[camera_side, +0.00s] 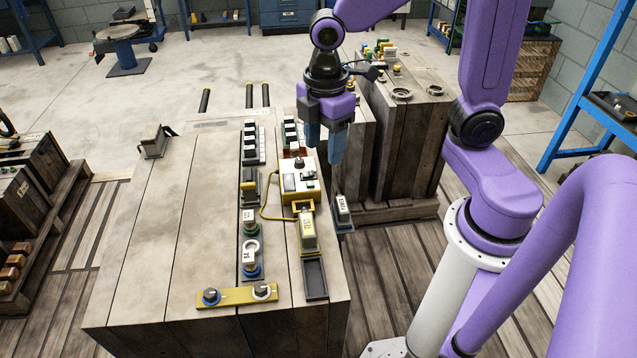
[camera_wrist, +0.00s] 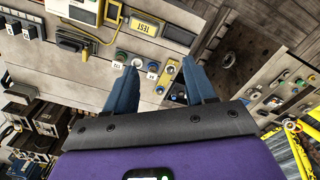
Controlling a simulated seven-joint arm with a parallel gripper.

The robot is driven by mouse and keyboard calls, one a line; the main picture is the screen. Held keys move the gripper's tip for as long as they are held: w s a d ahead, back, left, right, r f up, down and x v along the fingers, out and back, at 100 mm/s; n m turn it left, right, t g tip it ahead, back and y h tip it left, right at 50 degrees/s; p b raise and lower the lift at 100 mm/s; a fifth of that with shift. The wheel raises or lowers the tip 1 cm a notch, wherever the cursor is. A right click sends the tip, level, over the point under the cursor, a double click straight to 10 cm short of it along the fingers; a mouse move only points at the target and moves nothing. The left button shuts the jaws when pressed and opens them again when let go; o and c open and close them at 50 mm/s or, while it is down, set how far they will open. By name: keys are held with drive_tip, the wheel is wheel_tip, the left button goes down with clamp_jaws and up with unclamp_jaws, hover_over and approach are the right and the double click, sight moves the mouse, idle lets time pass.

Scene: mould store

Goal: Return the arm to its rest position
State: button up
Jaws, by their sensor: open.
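My purple arm ends in my gripper (camera_side: 325,143), which is raised above the right part of the wooden bench (camera_side: 155,250). Its two blue fingers are apart and point down, with nothing between them. In the wrist view my gripper (camera_wrist: 160,66) also shows spread fingers with an open gap. Through the gap I see knobs and a yellow plate on the bench top, well away from the fingers. The gripper touches nothing that I can see.
A white control box (camera_side: 300,178) with a yellow cable and a yellow labelled device (camera_side: 308,232) stand below my gripper. A yellow plate with two knobs (camera_side: 237,297) lies near the front edge. A second wooden block (camera_side: 405,140) stands behind right; a blue rack (camera_side: 590,80) stands far right.

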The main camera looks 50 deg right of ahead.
drive_tip(key=s+d+m, duration=0.2)
drive_tip(key=s, duration=1.3)
drive_tip(key=shift+m, duration=0.4)
drive_tip(key=shift+d, duration=0.1)
